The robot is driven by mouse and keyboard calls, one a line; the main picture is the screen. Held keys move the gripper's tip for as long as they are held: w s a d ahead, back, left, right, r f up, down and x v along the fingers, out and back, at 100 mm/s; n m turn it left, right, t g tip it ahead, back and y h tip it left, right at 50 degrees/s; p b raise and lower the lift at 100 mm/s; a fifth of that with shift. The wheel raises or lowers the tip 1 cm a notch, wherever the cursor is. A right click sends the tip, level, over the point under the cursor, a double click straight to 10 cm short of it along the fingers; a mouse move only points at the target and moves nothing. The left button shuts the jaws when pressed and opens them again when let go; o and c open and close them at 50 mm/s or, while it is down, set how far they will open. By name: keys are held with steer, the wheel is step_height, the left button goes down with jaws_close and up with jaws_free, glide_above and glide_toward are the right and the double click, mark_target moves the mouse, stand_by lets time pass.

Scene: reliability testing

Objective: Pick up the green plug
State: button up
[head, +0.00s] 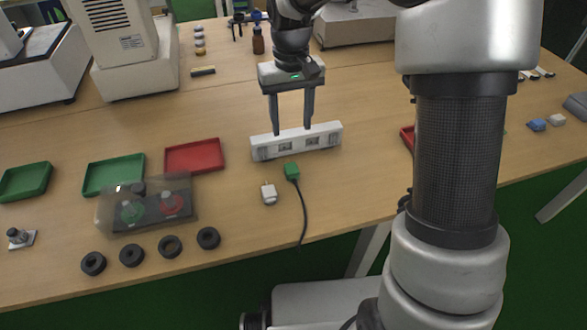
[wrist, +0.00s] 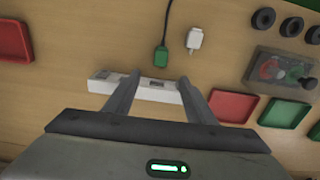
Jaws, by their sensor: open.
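The green plug (head: 292,172) lies on the table just in front of the white socket strip, its black cable running toward the table's front edge. It also shows in the wrist view (wrist: 160,58), just beyond the strip. My gripper (head: 293,132) is open and empty, with its fingers pointing down over the white socket strip (head: 325,136). In the wrist view my gripper (wrist: 157,84) spans part of the strip (wrist: 158,92), and the plug lies beyond the fingertips. I cannot tell whether the fingers touch the strip.
A white plug (head: 268,194) lies left of the green one. A red tray (head: 194,155), a green tray (head: 113,175) and a clear-covered button box (head: 148,204) stand further left. Several black rings (head: 208,238) lie near the front edge. Table right of the cable is clear.

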steer(key=b, duration=0.2)
glide_above(292, 169)
steer(key=f, duration=1)
steer(key=shift+w+f, duration=0.15)
steer(key=shift+w, duration=0.1)
steer(key=shift+s+f+b, duration=0.2)
steer(key=shift+f+b, duration=0.75)
steer(key=shift+f, duration=1.7)
steer(key=c, duration=1.2)
step_height(292, 169, up, 10)
steer(key=p, duration=0.2)
steer(key=shift+p, duration=0.35)
